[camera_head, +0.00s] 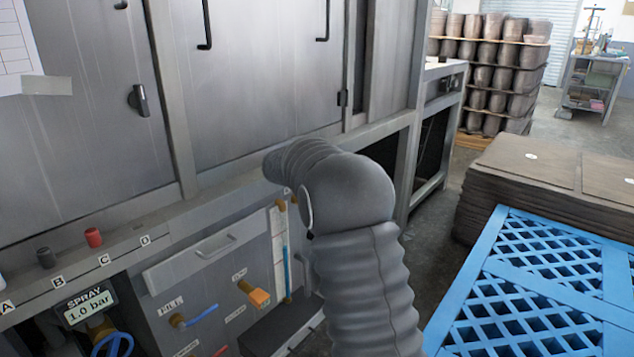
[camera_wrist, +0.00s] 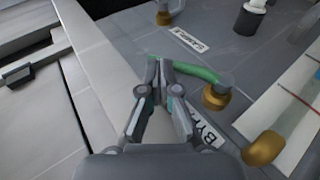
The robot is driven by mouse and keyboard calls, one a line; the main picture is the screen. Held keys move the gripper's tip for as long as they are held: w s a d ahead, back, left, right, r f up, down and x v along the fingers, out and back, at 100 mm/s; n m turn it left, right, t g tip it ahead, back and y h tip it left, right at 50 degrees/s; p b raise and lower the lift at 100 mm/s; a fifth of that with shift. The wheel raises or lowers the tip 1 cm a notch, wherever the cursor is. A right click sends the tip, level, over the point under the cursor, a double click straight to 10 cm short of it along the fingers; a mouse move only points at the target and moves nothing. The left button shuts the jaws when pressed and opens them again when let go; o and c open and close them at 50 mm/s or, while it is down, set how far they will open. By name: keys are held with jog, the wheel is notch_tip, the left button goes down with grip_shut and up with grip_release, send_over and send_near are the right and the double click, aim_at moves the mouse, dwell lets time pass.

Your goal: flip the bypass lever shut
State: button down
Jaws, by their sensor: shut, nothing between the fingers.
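The bypass lever (camera_wrist: 196,71) is a green handle on a brass valve (camera_wrist: 216,97) in the wrist view. It points left from the valve, roughly level in the picture. A partly hidden label beginning "BYP" (camera_wrist: 208,134) is below it. My gripper (camera_wrist: 159,66) is shut and empty, with its fingertips at the lever's free end. I cannot tell whether they touch it. In the head view my arm hides the gripper and the green lever.
A blue lever (camera_head: 200,315) and an orange handle (camera_head: 259,297) sit on the lower panel. A brass fitting (camera_wrist: 263,148) stands right of my gripper. A ledge (camera_wrist: 90,70) runs along the left. A blue grating (camera_head: 480,318) and brown stack (camera_head: 535,195) stand at right.

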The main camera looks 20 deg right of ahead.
jog(key=shift+w+d+f+b, duration=0.35)
jog(key=shift+d+f+b, duration=0.25)
jog(key=shift+f+b, duration=0.1)
jog(key=shift+w+d+f+b, duration=0.35)
jog(key=shift+d+f+b, duration=0.2)
jog(key=shift+f, duration=0.15)
jog(key=shift+d+f, duration=0.1)
notch_tip(320, 180, up, 14)
jog(key=s+d+p, duration=0.1)
jog(key=s+p, duration=0.1)
jog(key=p, duration=0.1)
jog(key=shift+s+d+f, duration=0.15)
jog(key=shift+s, duration=0.15)
dwell(0.5)
